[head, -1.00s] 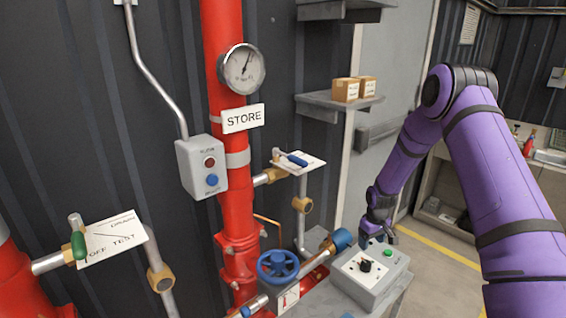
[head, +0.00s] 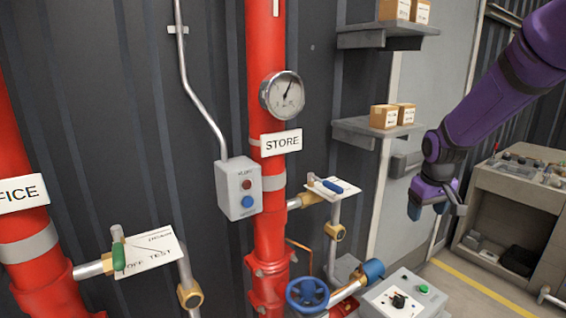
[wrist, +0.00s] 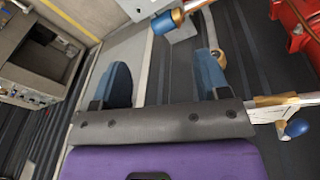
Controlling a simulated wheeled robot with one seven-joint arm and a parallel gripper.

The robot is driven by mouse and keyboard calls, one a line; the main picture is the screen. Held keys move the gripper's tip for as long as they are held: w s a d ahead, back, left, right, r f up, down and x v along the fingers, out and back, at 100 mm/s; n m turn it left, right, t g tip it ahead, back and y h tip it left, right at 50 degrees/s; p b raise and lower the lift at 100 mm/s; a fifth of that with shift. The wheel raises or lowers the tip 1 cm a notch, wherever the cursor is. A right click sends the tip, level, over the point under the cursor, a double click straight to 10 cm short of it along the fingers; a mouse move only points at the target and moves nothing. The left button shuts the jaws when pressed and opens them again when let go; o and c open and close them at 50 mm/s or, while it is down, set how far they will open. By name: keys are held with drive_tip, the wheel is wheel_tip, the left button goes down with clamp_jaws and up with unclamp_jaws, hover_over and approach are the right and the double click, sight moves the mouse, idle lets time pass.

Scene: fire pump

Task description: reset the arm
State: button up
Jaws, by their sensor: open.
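My purple arm comes in from the upper right in the head view. My gripper (head: 434,208) hangs in the air with its fingers pointing down, right of the red STORE pipe (head: 268,225) and above the grey control box (head: 399,296). In the wrist view my gripper (wrist: 164,85) shows two blue fingers spread wide apart with nothing between them. The control box has a black knob (head: 399,300) and a green button (head: 423,289); its lower part is cut off by the picture edge.
A blue handwheel (head: 307,294) and a blue-handled valve (head: 326,186) stand left of my gripper. Shelves with small boxes (head: 384,116) are on the wall behind. A workbench (head: 510,205) stands at the right, with open floor before it.

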drive_tip(key=s+a+r+m+t, duration=0.1)
drive_tip(key=s+a+r+t, duration=0.15)
drive_tip(key=s+r, duration=1.1)
drive_tip(key=s+a+r+m, duration=0.1)
drive_tip(key=s+a+r, duration=0.1)
drive_tip(key=s, duration=1.5)
drive_tip(key=shift+a+t+y, duration=0.35)
drive_tip(key=shift+a+y, duration=0.05)
drive_tip(key=shift+a, duration=0.1)
